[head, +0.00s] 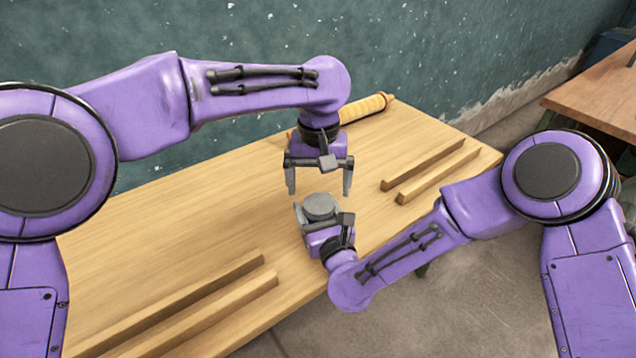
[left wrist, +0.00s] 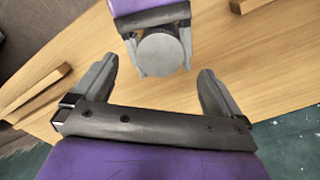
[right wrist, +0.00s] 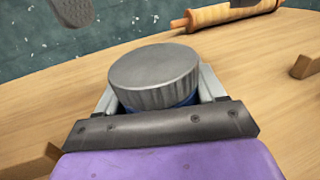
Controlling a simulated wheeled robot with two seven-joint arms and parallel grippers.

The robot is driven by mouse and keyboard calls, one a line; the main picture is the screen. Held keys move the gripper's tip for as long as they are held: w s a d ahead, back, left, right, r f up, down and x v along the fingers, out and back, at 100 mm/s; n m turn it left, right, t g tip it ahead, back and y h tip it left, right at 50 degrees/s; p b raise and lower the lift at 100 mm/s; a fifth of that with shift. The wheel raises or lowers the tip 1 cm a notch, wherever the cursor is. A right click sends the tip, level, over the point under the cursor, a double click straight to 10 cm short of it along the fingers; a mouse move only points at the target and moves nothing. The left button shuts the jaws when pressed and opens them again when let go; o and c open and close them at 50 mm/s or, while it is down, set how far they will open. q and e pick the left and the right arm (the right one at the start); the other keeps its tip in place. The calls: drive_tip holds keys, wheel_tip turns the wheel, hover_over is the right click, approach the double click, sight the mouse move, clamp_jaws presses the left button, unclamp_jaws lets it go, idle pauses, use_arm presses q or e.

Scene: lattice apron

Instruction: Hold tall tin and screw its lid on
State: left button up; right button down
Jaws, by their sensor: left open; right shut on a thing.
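The tall tin shows as a narrow blue band (right wrist: 190,101) in the right wrist view; most of it is hidden. A grey ribbed lid (right wrist: 155,75) sits level on its top; I cannot tell how tightly. The lid also shows in the head view (head: 320,206) and the left wrist view (left wrist: 160,54). My right gripper (head: 322,221) is shut on the tin, one finger on each side below the lid. My left gripper (head: 319,187) is open and empty, above the lid and apart from it, fingers pointing down.
A rolling pin (head: 366,108) lies at the table's back edge. Two wooden rails lie on the right (head: 436,166) and two on the front left (head: 190,303). The table (head: 210,225) is clear between them. A second table (head: 600,95) stands at far right.

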unclamp_jaws()
use_arm(q)
wheel_tip(320, 180, up, 12)
idle(0.5)
use_arm(e)
drive_tip(key=b+v, duration=0.2)
drive_tip(key=v, duration=0.7)
drive_tip(key=shift+s+b, duration=0.25)
drive_tip(key=shift+b, duration=0.05)
use_arm(q)
drive_tip(key=shift+f, duration=1.3)
use_arm(e)
drive_tip(key=shift+s+d, duration=0.25)
drive_tip(key=shift+s, duration=0.25)
